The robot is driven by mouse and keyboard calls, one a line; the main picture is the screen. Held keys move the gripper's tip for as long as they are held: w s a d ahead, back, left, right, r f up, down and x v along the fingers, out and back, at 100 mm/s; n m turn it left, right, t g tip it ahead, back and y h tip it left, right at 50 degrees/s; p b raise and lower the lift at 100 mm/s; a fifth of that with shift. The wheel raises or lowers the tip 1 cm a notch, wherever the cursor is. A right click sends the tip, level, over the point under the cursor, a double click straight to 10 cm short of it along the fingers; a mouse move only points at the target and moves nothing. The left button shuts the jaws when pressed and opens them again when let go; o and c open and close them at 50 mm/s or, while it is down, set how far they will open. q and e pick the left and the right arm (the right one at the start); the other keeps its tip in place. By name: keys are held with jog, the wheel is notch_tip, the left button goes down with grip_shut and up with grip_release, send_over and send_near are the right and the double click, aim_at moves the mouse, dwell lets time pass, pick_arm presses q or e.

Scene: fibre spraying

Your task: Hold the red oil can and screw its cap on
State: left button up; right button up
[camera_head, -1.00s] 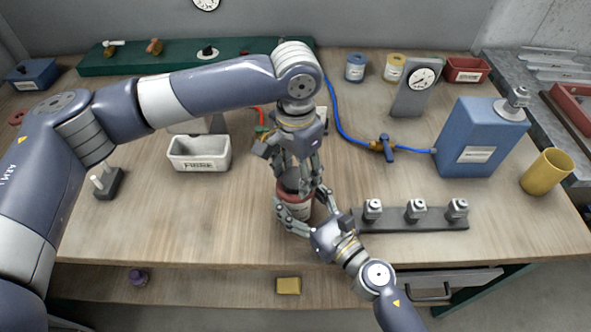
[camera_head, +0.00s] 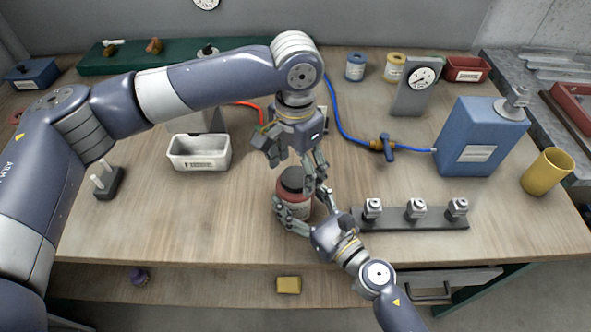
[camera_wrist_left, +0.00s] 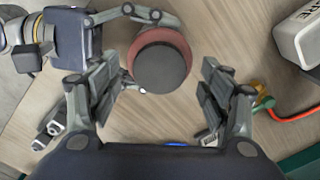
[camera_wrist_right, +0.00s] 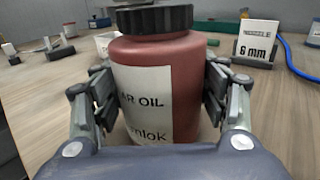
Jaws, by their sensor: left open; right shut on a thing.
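The red oil can (camera_head: 294,205) stands upright on the bench and also shows in the right wrist view (camera_wrist_right: 190,75), with a white label reading "AR OIL". A black cap (camera_head: 292,180) sits on its top; it shows from above in the left wrist view (camera_wrist_left: 160,69) and at the top edge of the right wrist view (camera_wrist_right: 153,18). My right gripper (camera_head: 304,210) is shut on the can's body from the front right. My left gripper (camera_head: 295,164) points down just above the cap, open and empty, its fingers apart from the cap. Whether the cap is fully seated I cannot tell.
A rack with several metal nozzles (camera_head: 412,224) lies right of the can. A white bin marked FIBRE (camera_head: 198,165) stands to the left. A blue canister (camera_head: 480,140), its blue hose (camera_head: 334,105) and a yellow cup (camera_head: 547,172) are further right.

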pick_arm(q)
notch_tip(320, 180, up, 11)
jog(key=shift+f, duration=0.2)
pick_arm(e)
jog(key=o, duration=2.2)
jog(key=shift+c, duration=0.2)
jog(key=shift+s+d, duration=0.35)
jog(key=shift+s, duration=0.1)
jog(key=v, duration=1.1)
